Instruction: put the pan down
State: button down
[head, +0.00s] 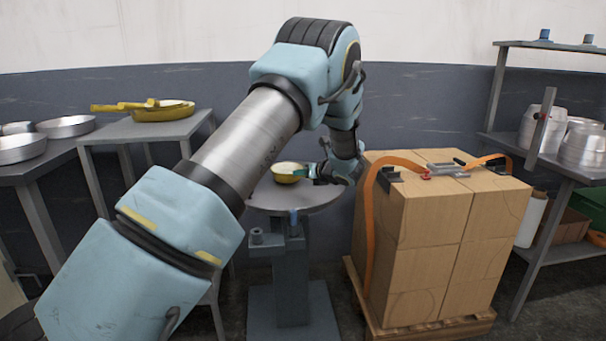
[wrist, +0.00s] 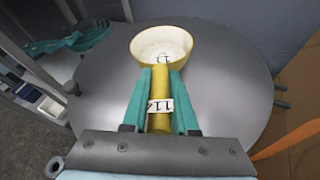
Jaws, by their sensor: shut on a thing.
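A small pan (head: 287,178), yellow outside with a cream inside, is over the round grey table (head: 302,202) in the middle of the head view. In the wrist view the pan (wrist: 150,45) points away from me, bowl open upward, its yellow handle labelled 114. My gripper (wrist: 160,80) has its teal fingers shut on the handle, one on each side. In the head view my gripper (head: 312,172) is at the right of the pan. The round table top (wrist: 225,85) spreads beneath it. I cannot tell whether the pan's base touches it.
A strapped stack of cardboard boxes (head: 440,230) on a pallet stands close to the right. A grey side table (head: 140,128) at left holds another yellow pan (head: 165,113). Shelves with metal pots (head: 582,148) are far right. The round table's visible top is otherwise clear.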

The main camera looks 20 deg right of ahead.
jog(key=shift+f+b, duration=0.3)
jog(key=c, duration=0.7)
grip_release()
jog(key=shift+r, duration=0.1)
